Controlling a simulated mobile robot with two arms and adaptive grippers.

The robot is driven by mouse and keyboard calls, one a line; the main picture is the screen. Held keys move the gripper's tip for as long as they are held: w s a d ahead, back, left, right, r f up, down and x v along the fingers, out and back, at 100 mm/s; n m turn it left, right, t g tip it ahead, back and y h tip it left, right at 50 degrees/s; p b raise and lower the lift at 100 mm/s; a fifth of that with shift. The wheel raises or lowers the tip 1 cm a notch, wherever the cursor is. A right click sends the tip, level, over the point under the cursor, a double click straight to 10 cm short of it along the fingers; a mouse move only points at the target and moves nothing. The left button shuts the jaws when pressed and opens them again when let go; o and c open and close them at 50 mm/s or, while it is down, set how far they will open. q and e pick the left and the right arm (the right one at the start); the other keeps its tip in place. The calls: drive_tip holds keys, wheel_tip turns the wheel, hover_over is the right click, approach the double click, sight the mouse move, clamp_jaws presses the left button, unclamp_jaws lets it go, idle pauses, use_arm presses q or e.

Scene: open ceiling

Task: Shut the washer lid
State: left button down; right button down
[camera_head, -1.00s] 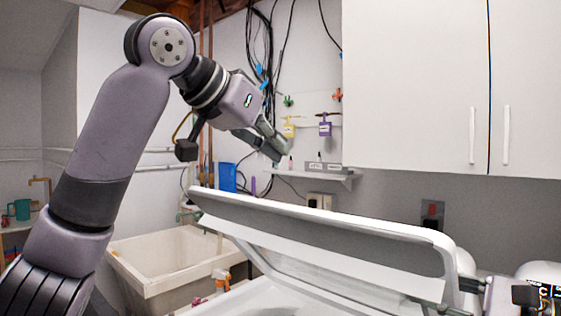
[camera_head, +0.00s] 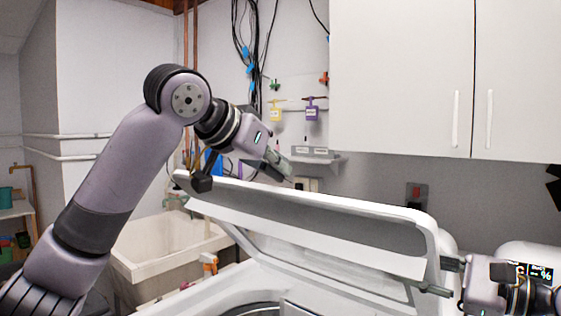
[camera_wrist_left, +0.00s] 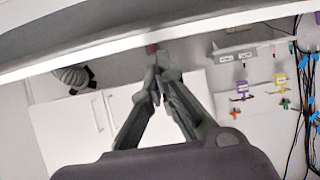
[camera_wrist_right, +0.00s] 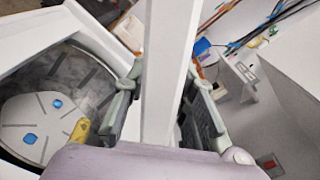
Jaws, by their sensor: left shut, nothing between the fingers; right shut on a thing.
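The white washer lid (camera_head: 330,218) stands raised and tilted over the open washer (camera_head: 238,292) in the head view. My right gripper (camera_head: 442,276) is at the lid's right side. In the right wrist view, the right gripper's fingers (camera_wrist_right: 165,95) are closed around the lid's white side edge (camera_wrist_right: 168,60). My left gripper (camera_head: 287,172) is shut and empty, just above the lid's upper edge. The left wrist view shows its fingertips (camera_wrist_left: 155,72) together, close to the lid's long edge (camera_wrist_left: 110,48). I cannot tell whether they touch it.
A utility sink (camera_head: 130,265) stands left of the washer. A small shelf (camera_head: 320,158) and white cabinets (camera_head: 400,80) are on the wall behind. The washer drum is open below the lid, and the right wrist view shows a grey piece with blue marks (camera_wrist_right: 38,130) there.

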sight(276, 185)
drive_tip(key=shift+f, duration=0.2)
use_arm(q)
drive_tip(key=shift+s+a+f, duration=0.2)
drive_tip(key=shift+s+f, duration=0.05)
drive_tip(key=shift+f, duration=0.1)
drive_tip(key=shift+s+a+f, duration=0.3)
drive_tip(key=shift+s+f, duration=0.2)
drive_tip(key=shift+s, duration=0.1)
use_arm(e)
drive_tip(key=shift+d+r, duration=0.1)
use_arm(q)
drive_tip(key=shift+s+f, duration=0.15)
use_arm(e)
drive_tip(key=shift+d, duration=0.1)
use_arm(q)
drive_tip(key=shift+f, duration=0.1)
use_arm(e)
drive_tip(key=shift+d+r, duration=0.1)
drive_tip(key=shift+r, duration=0.2)
drive_tip(key=c, duration=1.7)
unclamp_jaws()
use_arm(q)
drive_tip(key=shift+a+f, duration=0.1)
drive_tip(key=shift+a, duration=0.1)
use_arm(e)
drive_tip(key=shift+o, duration=1.2)
drive_tip(key=shift+w, duration=0.15)
drive_tip(key=shift+o, duration=0.3)
drive_tip(key=shift+r, duration=0.1)
